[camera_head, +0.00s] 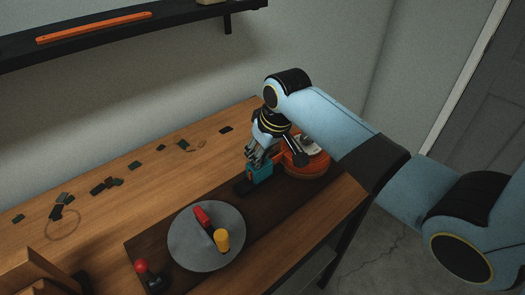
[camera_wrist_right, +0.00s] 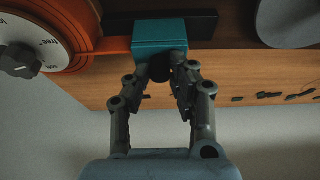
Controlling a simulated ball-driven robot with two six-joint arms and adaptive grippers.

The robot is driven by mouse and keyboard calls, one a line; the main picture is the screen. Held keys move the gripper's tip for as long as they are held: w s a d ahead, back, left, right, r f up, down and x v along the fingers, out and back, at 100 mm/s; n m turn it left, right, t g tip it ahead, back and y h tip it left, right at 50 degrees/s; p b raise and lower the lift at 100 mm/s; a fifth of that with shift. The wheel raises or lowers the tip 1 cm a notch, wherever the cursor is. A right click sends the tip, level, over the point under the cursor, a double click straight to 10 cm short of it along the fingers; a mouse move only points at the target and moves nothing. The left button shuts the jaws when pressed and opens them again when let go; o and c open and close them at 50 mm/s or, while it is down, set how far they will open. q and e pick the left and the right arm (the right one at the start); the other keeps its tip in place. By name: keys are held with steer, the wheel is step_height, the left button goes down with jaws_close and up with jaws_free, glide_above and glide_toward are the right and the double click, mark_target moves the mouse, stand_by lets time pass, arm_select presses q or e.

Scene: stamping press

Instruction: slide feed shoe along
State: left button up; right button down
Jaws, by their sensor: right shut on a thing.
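The feed shoe, which I take to be the teal block (camera_head: 260,174), sits on the dark base at the workbench's right part. It also shows in the right wrist view (camera_wrist_right: 158,34), against a black bar (camera_wrist_right: 200,22). My right gripper (camera_head: 256,157) reaches down to the block from behind. In the right wrist view its fingertips (camera_wrist_right: 160,66) close around a dark rounded part, apparently a knob, at the block's near side. The fingers partly hide that part. My left gripper is not in view.
An orange round housing (camera_head: 292,165) with a white dial (camera_wrist_right: 26,42) stands right beside the block. A grey disc (camera_head: 185,250) carries a red piece (camera_head: 202,216) and a yellow one (camera_head: 222,239). A red-ball lever (camera_head: 141,266) stands front left. Dark scraps litter the bench's back.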

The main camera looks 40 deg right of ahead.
steer(key=shift+s+a+r+p, duration=0.1)
steer(key=shift+a+p, duration=0.2)
steer(key=shift+a, duration=1)
steer(key=shift+s+a, duration=0.1)
steer(key=shift+a, duration=1.2)
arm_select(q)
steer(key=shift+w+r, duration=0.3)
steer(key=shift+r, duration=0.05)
arm_select(e)
steer(key=c, duration=1.1)
jaws_free()
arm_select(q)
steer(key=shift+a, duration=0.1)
arm_select(e)
steer(key=shift+o, duration=0.2)
